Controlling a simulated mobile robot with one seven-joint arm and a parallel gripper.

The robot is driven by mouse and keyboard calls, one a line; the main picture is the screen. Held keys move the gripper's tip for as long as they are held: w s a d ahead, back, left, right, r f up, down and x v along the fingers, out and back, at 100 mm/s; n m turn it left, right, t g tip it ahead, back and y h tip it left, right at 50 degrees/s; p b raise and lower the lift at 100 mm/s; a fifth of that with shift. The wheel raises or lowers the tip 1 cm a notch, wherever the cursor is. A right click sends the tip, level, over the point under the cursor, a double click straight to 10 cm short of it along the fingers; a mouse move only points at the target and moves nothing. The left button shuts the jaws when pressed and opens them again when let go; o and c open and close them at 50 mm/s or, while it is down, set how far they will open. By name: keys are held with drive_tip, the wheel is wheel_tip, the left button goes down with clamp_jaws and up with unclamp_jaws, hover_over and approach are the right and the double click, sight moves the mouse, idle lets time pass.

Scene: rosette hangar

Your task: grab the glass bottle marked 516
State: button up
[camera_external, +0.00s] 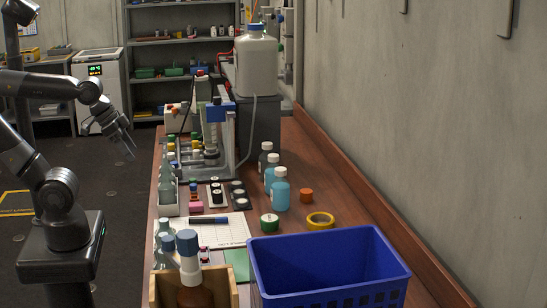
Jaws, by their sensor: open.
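No marking 516 is legible, so I cannot tell which bottle carries it. Clear glass bottles (165,238) stand at the bench's near left, partly hidden by blue-capped bottles. A brown bottle (195,296) is in a wooden box at the near edge. A clear glass bottle (166,185) stands in a white holder farther back on the left. My gripper (130,150) is open and empty, left of the bench above the floor, apart from every bottle.
A blue basket (330,262) fills the near right of the bench (330,200). A yellow tape roll (320,220), an orange cap (306,195) and a paper sheet (220,231) lie mid-bench. Lab apparatus and a large white jug (255,65) stand at the back. A wall bounds the right.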

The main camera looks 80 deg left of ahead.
drive_tip(key=shift+w, duration=0.1)
idle(0.5)
drive_tip(key=w+a+r+n, duration=0.1)
drive_tip(key=w+a+r, duration=0.15)
drive_tip(key=w, duration=0.45)
drive_tip(key=w+a+r, duration=0.2)
drive_tip(key=w+r, duration=0.1)
drive_tip(key=w, duration=0.3)
drive_tip(key=n+g+y, duration=0.2)
drive_tip(key=n, duration=0.2)
hover_over(267, 143)
drive_tip(key=s+d, duration=0.3)
drive_tip(key=s, duration=0.1)
wheel_tip(267, 143, down, 10)
drive_tip(key=shift+t, duration=0.3)
drive_tip(key=x, duration=0.5)
drive_tip(key=shift+w+a+f, duration=0.15)
drive_tip(key=shift+w+a, duration=0.05)
drive_tip(key=shift+a, duration=0.05)
drive_tip(key=x, duration=0.5)
drive_tip(key=shift+a, duration=0.35)
clamp_jaws()
